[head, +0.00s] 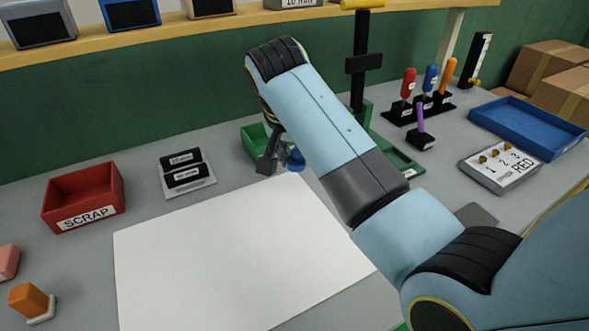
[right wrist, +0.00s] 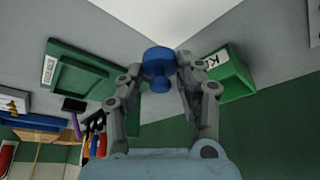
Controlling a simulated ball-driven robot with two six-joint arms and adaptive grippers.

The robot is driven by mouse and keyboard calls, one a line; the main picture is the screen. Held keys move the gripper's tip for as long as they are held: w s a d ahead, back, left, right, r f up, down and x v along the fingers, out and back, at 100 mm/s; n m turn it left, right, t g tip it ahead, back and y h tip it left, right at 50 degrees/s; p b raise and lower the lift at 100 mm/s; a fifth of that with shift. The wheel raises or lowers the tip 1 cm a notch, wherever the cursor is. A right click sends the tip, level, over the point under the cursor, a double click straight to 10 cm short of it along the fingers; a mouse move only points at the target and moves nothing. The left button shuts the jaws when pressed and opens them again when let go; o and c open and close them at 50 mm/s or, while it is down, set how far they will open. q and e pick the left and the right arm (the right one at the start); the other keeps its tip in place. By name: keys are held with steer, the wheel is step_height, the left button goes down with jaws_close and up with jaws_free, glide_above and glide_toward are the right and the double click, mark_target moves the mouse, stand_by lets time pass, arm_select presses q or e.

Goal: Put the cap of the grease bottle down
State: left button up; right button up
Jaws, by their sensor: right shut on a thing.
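My right gripper (head: 281,163) is over the far edge of the white sheet, partly hidden by its own arm in the head view. In the right wrist view the right gripper (right wrist: 158,78) is shut on the blue cap (right wrist: 157,56), which sits between the fingertips. The cap (head: 296,159) also shows as a small blue shape beside the fingers in the head view. I cannot tell whether it touches the surface below. I cannot make out the grease bottle. My left gripper is not in view.
A green bin (head: 252,136) stands close behind the gripper, and a green tray (head: 408,167) lies right of the arm. The white sheet (head: 225,255) is bare. A red SCRAP box (head: 84,197) stands left; a blue tray (head: 530,127) lies right.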

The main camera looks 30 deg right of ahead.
mark_target(293, 165)
step_height(293, 165, down, 4)
steer(key=shift+r, duration=0.2)
steer(key=shift+f, duration=0.5)
steer(key=o, duration=0.8)
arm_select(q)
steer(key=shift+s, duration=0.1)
arm_select(e)
steer(key=shift+r, duration=0.1)
